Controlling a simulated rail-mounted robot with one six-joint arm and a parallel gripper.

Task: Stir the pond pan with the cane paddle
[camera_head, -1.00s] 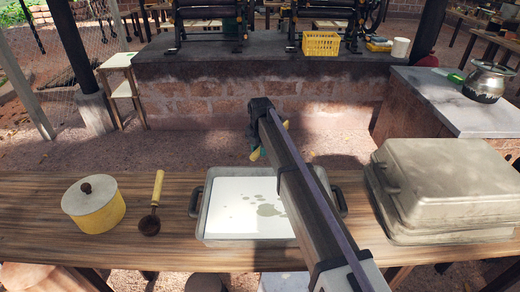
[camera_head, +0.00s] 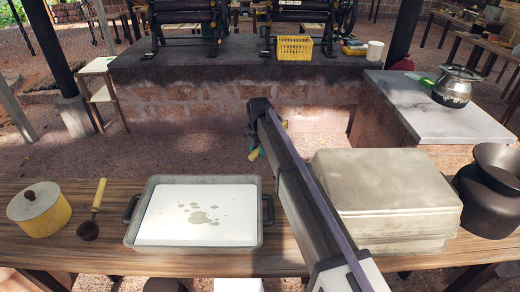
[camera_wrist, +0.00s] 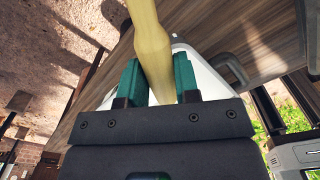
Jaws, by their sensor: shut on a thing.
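The pond pan (camera_head: 190,248) is a shallow grey metal tray of white liquid with grey-green spots, on the wooden table left of my arm in the head view. Its pale inside and a handle show partly behind the paddle in the wrist view. My gripper (camera_wrist: 158,82) has teal fingers shut on the cane paddle (camera_wrist: 152,38), a pale yellow rod that runs up out of the wrist view. In the head view only a small yellow bit of the paddle (camera_head: 254,154) shows beside my arm, beyond the table's far edge. The paddle's far end is hidden.
A lidded yellow pot (camera_head: 40,212) and a ladle (camera_head: 90,222) lie left of the pan. A stack of grey trays (camera_head: 385,190) and a dark pot (camera_head: 490,190) stand right. The wooden table (camera_head: 270,262) is bare in front of my arm.

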